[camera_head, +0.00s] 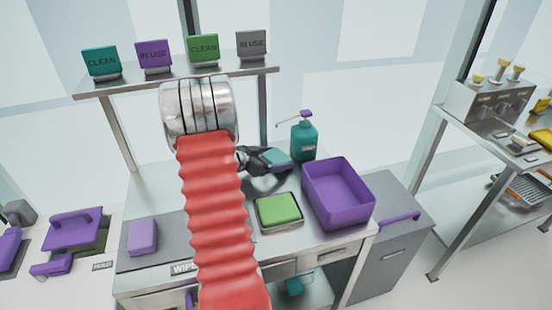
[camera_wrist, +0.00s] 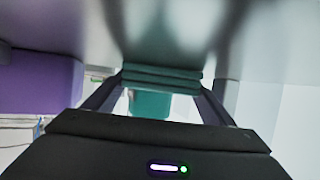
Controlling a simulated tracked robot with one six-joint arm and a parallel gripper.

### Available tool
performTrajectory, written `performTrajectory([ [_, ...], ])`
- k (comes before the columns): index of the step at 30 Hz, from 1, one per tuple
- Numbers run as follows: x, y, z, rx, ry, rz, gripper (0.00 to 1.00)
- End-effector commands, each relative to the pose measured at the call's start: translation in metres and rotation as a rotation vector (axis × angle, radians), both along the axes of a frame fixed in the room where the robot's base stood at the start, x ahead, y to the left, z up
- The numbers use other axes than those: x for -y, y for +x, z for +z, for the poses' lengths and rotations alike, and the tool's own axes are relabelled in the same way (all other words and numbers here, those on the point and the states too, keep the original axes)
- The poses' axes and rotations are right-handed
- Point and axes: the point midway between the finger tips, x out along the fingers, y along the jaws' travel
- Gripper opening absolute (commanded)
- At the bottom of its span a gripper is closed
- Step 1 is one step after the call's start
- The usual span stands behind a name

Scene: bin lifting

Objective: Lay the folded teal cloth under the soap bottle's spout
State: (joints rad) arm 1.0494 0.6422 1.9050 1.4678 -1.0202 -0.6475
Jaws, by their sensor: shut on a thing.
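The folded teal cloth (camera_head: 277,157) is pinched in my gripper (camera_head: 266,158), just left of the soap bottle. In the wrist view, its stacked folds (camera_wrist: 162,80) sit between the two fingers of my gripper (camera_wrist: 161,86). The teal soap bottle (camera_head: 304,141) stands upright at the back of the steel counter, with a purple pump whose spout points left. The cloth is below and near the spout. I cannot tell whether it touches the counter. A teal shape (camera_wrist: 150,104) beyond the cloth looks like the bottle. My arm hides part of the counter.
A purple bin (camera_head: 338,200) stands right of the gripper, near the bottle. A green cloth (camera_head: 279,208) lies on a tray in front. A purple cloth (camera_head: 142,236) lies at the left. A raised shelf (camera_head: 180,82) with several signs stands behind.

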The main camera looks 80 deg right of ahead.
Motion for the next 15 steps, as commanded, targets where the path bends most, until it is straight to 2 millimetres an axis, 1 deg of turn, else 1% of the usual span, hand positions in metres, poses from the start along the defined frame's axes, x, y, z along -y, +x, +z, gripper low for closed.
performTrajectory([
  [1,0.0001,0.0001,-0.0005,0.000,0.000,0.000,0.79],
  [6,-0.0001,0.0002,-0.0004,0.000,0.000,0.000,0.91],
  [9,-0.0001,0.0002,-0.0004,0.000,0.000,0.000,0.96],
  [15,0.0000,0.0003,-0.0002,0.000,0.000,0.000,0.96],
])
